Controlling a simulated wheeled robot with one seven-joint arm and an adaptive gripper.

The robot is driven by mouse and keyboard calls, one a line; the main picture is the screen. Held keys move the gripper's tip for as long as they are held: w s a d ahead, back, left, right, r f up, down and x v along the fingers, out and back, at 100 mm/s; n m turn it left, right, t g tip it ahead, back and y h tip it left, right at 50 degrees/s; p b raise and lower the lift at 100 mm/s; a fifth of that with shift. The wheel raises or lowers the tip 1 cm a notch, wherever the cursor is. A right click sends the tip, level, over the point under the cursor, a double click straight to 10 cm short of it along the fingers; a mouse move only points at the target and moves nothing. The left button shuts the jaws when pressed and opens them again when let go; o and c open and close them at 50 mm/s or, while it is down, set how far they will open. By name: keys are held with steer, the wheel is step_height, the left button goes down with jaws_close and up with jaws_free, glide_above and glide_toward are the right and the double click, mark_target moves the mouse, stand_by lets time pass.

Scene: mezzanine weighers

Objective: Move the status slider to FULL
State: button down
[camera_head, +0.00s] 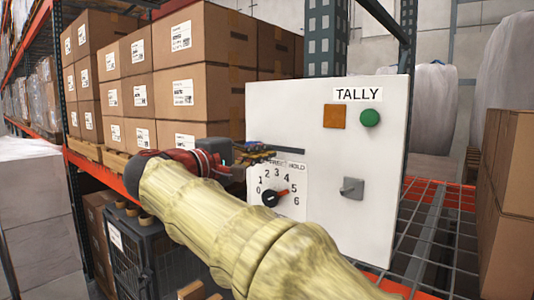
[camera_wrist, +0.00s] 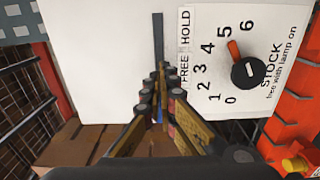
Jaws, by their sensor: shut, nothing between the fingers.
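The white TALLY panel (camera_head: 325,120) carries a dark narrow slot (camera_wrist: 158,35) beside the words FREE and HOLD; I read no FULL on it. The slot's far end also shows in the head view (camera_head: 292,151). My gripper (camera_head: 272,150) is shut and empty, its fingers at the slot. In the wrist view the fingertips (camera_wrist: 160,72) meet over the slot line and hide its FREE end. I cannot make out the slider's knob, nor whether the fingers touch it.
Below the slot is a black STOCK dial (camera_head: 271,198) with an orange pointer near 5, marked "free with lamp on". The panel also bears an orange square (camera_head: 335,116), a green round button or lamp (camera_head: 370,118) and a grey lever (camera_head: 352,187). Stacked cartons (camera_head: 180,70) stand left.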

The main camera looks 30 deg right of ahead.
steer(key=v, duration=0.7)
steer(key=shift+b, duration=0.35)
stand_by(0.4)
